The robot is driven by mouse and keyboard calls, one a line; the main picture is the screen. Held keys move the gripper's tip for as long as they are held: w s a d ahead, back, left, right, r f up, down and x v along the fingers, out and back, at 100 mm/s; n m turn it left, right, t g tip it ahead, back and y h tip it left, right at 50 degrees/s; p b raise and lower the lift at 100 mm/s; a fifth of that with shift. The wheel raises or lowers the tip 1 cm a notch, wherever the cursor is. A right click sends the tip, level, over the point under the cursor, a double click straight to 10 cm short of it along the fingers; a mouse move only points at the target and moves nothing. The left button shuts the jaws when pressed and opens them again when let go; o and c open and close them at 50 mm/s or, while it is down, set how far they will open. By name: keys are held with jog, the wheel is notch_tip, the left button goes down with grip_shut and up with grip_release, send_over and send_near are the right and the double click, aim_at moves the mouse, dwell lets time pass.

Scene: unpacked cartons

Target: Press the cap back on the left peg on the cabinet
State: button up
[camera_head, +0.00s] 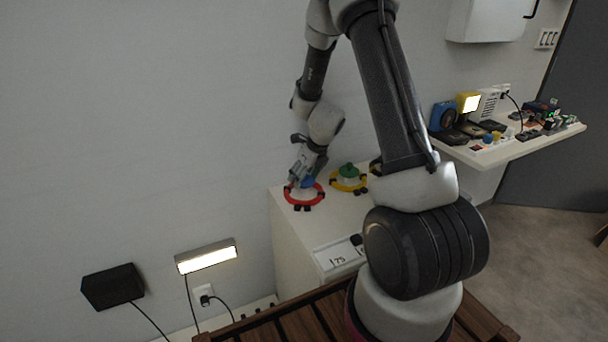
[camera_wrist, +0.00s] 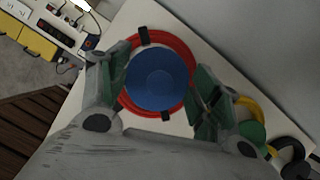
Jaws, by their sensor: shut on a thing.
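The blue cap (camera_wrist: 158,76) is between the two fingers of my gripper (camera_wrist: 160,85) in the wrist view. My gripper (camera_head: 304,178) is shut on it, low over the white cabinet (camera_head: 290,235). The blue cap (camera_head: 308,182) also shows in the head view, inside the red ring (camera_head: 291,199) at the left of the cabinet top. The left peg is hidden beneath the cap, so I cannot tell whether the cap is seated. To the right, a green cap (camera_head: 347,170) stands within a yellow ring (camera_head: 337,184).
A white shelf (camera_head: 520,148) at the right holds several small devices. A wooden slatted surface (camera_head: 290,325) lies in front of the cabinet. A lit lamp (camera_head: 206,257) and a black box (camera_head: 112,287) are at the left. The wall is close behind the cabinet.

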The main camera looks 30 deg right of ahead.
jog(key=shift+f, duration=0.65)
jog(key=o, duration=0.9)
jog(key=shift+o, duration=0.3)
jog(key=shift+o, duration=0.9)
jog(key=shift+r, duration=0.1)
jog(key=shift+r, duration=3.4)
